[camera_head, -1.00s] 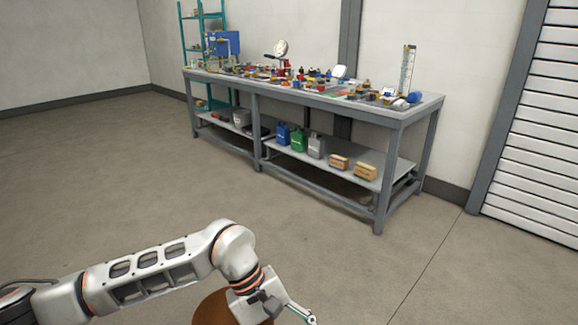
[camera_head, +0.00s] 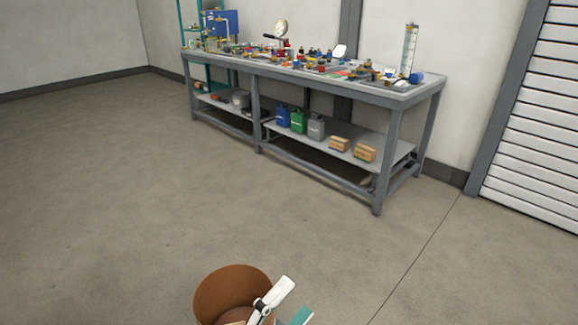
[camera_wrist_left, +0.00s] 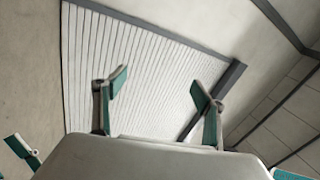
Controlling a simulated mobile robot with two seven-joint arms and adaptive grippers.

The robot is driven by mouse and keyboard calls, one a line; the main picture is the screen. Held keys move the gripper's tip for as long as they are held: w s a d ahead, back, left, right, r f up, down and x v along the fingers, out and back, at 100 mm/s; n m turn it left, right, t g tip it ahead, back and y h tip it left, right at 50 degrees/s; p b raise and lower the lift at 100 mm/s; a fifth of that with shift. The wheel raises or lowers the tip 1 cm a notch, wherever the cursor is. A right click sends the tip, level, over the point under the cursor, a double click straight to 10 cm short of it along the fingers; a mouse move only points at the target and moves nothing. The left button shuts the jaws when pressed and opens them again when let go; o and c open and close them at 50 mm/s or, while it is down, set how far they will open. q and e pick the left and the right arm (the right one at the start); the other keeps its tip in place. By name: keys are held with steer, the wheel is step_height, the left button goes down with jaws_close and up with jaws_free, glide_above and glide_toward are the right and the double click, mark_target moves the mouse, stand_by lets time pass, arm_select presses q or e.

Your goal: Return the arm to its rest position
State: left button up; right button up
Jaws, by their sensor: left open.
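My left gripper (camera_head: 284,304) shows at the bottom edge of the head view, beside and partly in front of a brown round container. In the left wrist view its two teal-padded fingers (camera_wrist_left: 160,92) stand wide apart with nothing between them. Most of my left arm is out of the head view. More teal-tipped parts show at the lower corners of the wrist view; I cannot tell what they belong to. I cannot make out my right gripper.
The brown round container (camera_head: 222,287) stands at the bottom of the head view. A grey workbench (camera_head: 382,97) with many small parts stands at the back wall. A teal shelf (camera_head: 183,22) is behind its left end, a slatted shutter (camera_head: 535,140) at right. The floor between is clear.

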arm_select(q)
steer(key=s+a+f+n+g+y, duration=0.2)
steer(key=s+a+f+n+y, duration=0.45)
steer(key=a+f+n, duration=0.45)
steer(key=s+a+f+n+g+y, duration=0.2)
steer(key=s+a+f+n+y, duration=0.55)
steer(key=f, duration=0.45)
steer(key=shift+s+a+r+n+g+h+p, duration=0.1)
steer(key=shift+s+a+r+n+h+p, duration=0.45)
steer(key=shift+p, duration=1.5)
steer(key=shift+a+r+n+g+y+p, duration=0.15)
steer(key=shift+r+p, duration=0.85)
steer(key=shift+p, duration=1.05)
steer(key=shift+s+a+r+n+g+h+p, duration=0.1)
steer(key=shift+s+a+r+n+h+p, duration=0.45)
steer(key=shift+p, duration=1.5)
arm_select(e)
steer(key=shift+m, duration=0.4)
steer(key=shift+s+r, duration=0.25)
steer(key=shift+r, duration=0.65)
steer(key=shift+s+r, duration=0.2)
steer(key=shift+r, duration=0.75)
steer(key=shift+s+r, duration=0.25)
steer(key=shift+r, duration=0.65)
arm_select(q)
steer(key=shift+w+d+r+y, duration=0.2)
steer(key=shift+w+r+y, duration=0.05)
steer(key=shift+w, duration=0.1)
arm_select(e)
steer(key=shift+r, duration=0.1)
